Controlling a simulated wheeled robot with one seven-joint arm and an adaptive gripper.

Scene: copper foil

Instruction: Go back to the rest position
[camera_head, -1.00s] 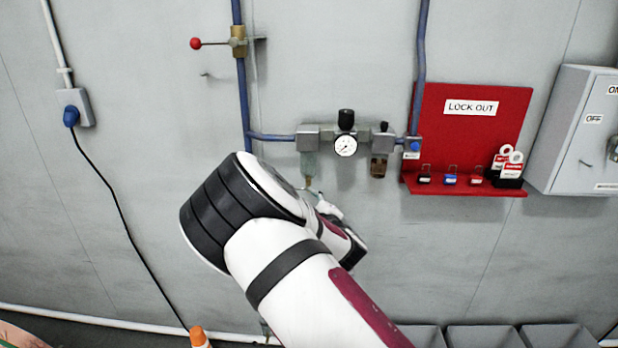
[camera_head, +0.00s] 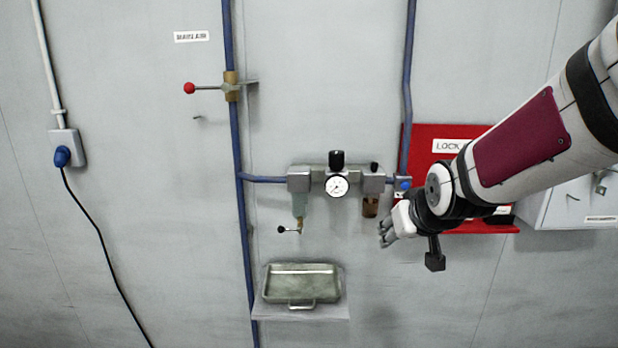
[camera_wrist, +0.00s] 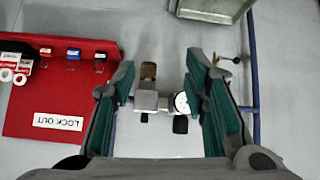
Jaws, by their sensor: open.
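My gripper (camera_head: 387,233) is at the right of the head view, in front of the lower part of the red lockout board (camera_head: 415,135). It points left, toward the air regulator unit, and holds nothing. In the wrist view my gripper (camera_wrist: 163,85) shows two green-padded fingers spread apart. Between and beyond them are a metal block (camera_wrist: 147,100) and the round gauge (camera_wrist: 181,103) of the regulator. My arm comes in from the upper right of the head view and hides much of the lockout board.
A metal tray (camera_head: 302,283) sits on a shelf below. A red-knobbed valve (camera_head: 231,87) is on the blue pipe. A grey box (camera_head: 575,205) is partly hidden behind my arm.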

